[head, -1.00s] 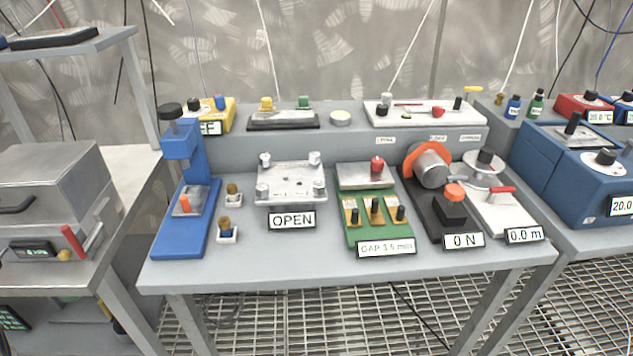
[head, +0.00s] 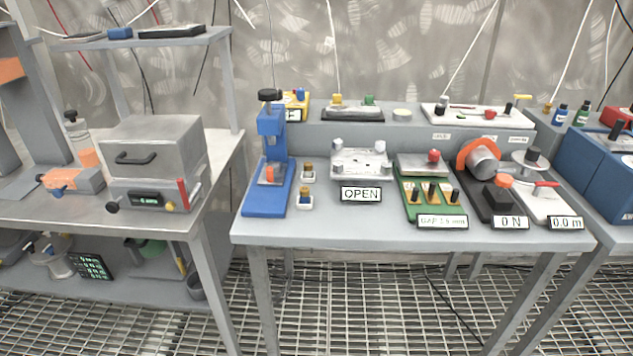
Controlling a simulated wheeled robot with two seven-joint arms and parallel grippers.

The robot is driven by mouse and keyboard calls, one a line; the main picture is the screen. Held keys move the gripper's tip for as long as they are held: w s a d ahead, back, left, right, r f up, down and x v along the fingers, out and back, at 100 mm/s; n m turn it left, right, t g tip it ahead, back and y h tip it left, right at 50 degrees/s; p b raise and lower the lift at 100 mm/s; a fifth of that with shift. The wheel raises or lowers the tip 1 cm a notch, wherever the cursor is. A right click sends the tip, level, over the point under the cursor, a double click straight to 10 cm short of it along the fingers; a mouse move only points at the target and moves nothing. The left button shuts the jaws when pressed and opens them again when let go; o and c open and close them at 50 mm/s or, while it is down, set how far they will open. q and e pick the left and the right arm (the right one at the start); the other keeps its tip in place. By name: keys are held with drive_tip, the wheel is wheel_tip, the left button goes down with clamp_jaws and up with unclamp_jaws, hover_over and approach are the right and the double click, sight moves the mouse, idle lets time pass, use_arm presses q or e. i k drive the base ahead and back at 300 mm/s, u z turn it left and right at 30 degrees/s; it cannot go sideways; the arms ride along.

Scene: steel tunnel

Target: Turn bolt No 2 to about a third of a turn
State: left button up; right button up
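A silver plate device (head: 360,163) with bolt-like posts at its corners stands on the grey table, behind a sign reading OPEN (head: 361,194). To its right is a green board (head: 420,211) with a metal block, a red knob (head: 434,156) and three black-topped pegs on brass pieces, the middle one (head: 430,190) among them. Its sign seems to read GAP 3.5 mm (head: 441,221). No bolt number is readable, so I cannot tell which bolt is No 2. Neither of my grippers is in view.
A blue press (head: 264,201) stands at the table's left end. A black device with an orange ring (head: 478,156) and a white crank device (head: 540,205) stand at the right. A grey oven-like box (head: 150,160) is on the left bench. Open grating floor (head: 340,310) lies in front.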

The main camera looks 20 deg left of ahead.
sight(386, 167)
drive_tip(key=u, duration=0.4)
drive_tip(key=k, duration=0.45)
drive_tip(key=z, duration=1.15)
drive_tip(key=i, duration=1.8)
drive_tip(key=u, duration=0.85)
